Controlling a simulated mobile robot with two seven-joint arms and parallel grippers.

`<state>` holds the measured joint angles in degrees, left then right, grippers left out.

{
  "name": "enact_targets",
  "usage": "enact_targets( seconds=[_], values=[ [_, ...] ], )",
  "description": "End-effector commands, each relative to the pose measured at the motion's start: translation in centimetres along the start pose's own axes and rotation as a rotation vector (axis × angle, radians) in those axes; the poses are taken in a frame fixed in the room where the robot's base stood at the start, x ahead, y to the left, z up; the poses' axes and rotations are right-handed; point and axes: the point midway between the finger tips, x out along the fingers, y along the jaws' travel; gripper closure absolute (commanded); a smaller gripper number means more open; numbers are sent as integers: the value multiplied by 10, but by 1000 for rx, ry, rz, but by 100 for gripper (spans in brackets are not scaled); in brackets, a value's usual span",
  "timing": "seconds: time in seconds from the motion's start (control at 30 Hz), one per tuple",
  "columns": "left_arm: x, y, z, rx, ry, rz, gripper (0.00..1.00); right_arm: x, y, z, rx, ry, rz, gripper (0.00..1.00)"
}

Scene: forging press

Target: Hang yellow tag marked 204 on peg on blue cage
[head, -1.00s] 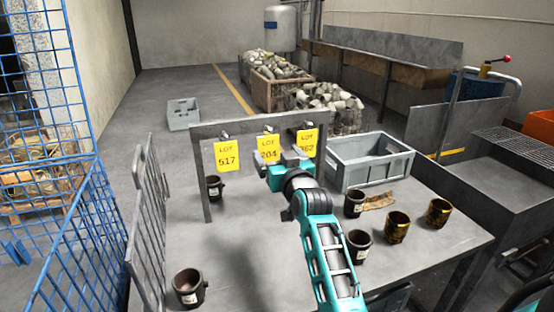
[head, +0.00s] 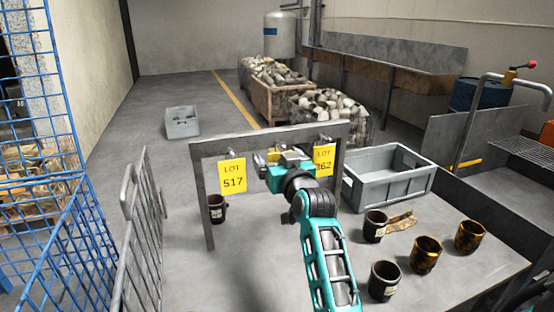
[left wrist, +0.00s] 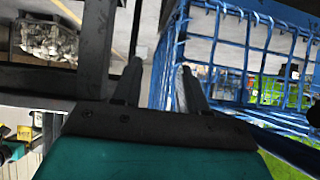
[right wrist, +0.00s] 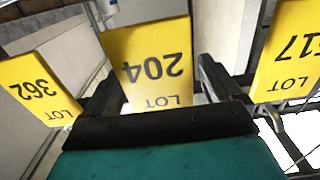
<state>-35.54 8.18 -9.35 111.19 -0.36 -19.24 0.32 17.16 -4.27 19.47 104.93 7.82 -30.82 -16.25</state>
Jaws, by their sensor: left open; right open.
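The yellow tag marked 204 (right wrist: 150,62) hangs from the grey rack (head: 206,218), between the tags marked 517 (head: 232,177) and 362 (head: 325,161). In the head view my right gripper hides most of it. My right gripper (head: 283,166) is open at the rack. In the right wrist view its fingers stand on either side of tag 204, with no clear grip on it. The blue cage (head: 65,215) stands at the left. Its mesh also shows in the left wrist view (left wrist: 262,38), beside my open, empty left gripper (left wrist: 160,75). I cannot make out its peg.
Several dark and brassy cups, such as one brassy cup (head: 426,256), stand at the table's right. A grey barred panel (head: 143,235) stands between the cage and the table. The table's middle is clear.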

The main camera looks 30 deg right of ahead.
Motion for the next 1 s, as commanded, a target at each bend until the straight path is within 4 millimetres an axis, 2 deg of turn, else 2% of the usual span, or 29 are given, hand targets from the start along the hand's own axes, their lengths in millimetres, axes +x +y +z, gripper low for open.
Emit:
enact_targets(
  seconds=[0.13,0.7,1.0],
  values=[
    [-2,1,3,-1,-6,1,57,0,0,0,0,0,0,8],
    [-2,1,4,-1,-9,1,57,0,0,0,0,1,0,63],
    [-4,0,1,-1,-8,0,57,0,0,-3,-1,1,0,64]
  ],
)
